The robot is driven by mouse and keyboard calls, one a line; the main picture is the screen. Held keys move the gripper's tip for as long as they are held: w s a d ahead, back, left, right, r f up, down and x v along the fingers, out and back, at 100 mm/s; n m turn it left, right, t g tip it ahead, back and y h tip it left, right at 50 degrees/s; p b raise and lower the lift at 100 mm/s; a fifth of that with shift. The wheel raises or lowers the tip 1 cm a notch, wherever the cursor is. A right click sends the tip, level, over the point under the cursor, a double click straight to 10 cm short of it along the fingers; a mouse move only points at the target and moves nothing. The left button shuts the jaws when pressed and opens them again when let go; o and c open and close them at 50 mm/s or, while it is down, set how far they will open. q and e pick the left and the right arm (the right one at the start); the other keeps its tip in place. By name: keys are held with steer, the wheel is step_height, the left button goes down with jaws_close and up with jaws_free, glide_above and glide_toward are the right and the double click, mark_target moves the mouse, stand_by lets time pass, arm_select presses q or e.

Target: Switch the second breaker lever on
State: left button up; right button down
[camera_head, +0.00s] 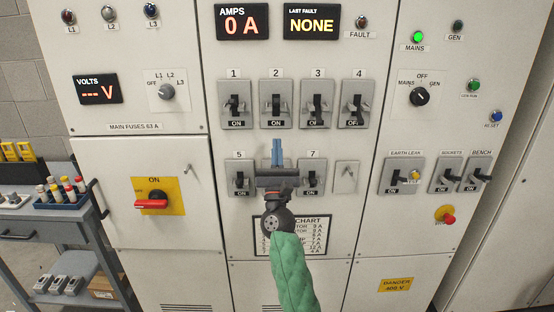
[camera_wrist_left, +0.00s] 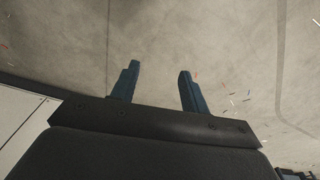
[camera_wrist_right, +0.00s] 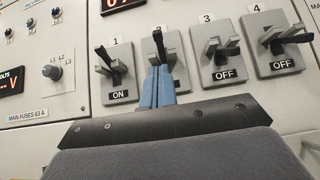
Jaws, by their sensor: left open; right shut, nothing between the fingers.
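The second breaker (camera_head: 276,104) is in the upper row of the grey panel, under the number 2. Its black lever (camera_wrist_right: 158,42) points up, like lever 1, and its label reads ON in the head view. My right gripper (camera_head: 277,143) is shut and empty, fingers pointing up, just below breaker 2. In the right wrist view its fingers (camera_wrist_right: 160,72) cover the lower part of that breaker and its label; contact cannot be told.
Breaker 1 (camera_wrist_right: 109,72) reads ON; breakers 3 (camera_wrist_right: 218,55) and 4 (camera_wrist_right: 282,48) read OFF in the right wrist view. A lower row holds breakers 5 (camera_head: 239,178) and 7 (camera_head: 311,178); my right gripper hides what is between. A tool cart (camera_head: 55,225) stands left.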

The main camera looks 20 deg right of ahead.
arm_select(q)
steer(key=shift+w+d+r, duration=0.1)
steer(key=shift+w+r, duration=0.05)
steer(key=shift+r, duration=0.45)
steer(key=shift+w+d+r, duration=0.1)
steer(key=shift+w+r, duration=0.05)
steer(key=shift+r, duration=0.45)
arm_select(e)
steer(key=shift+s+a+f, duration=0.15)
steer(key=shift+s+f, duration=0.3)
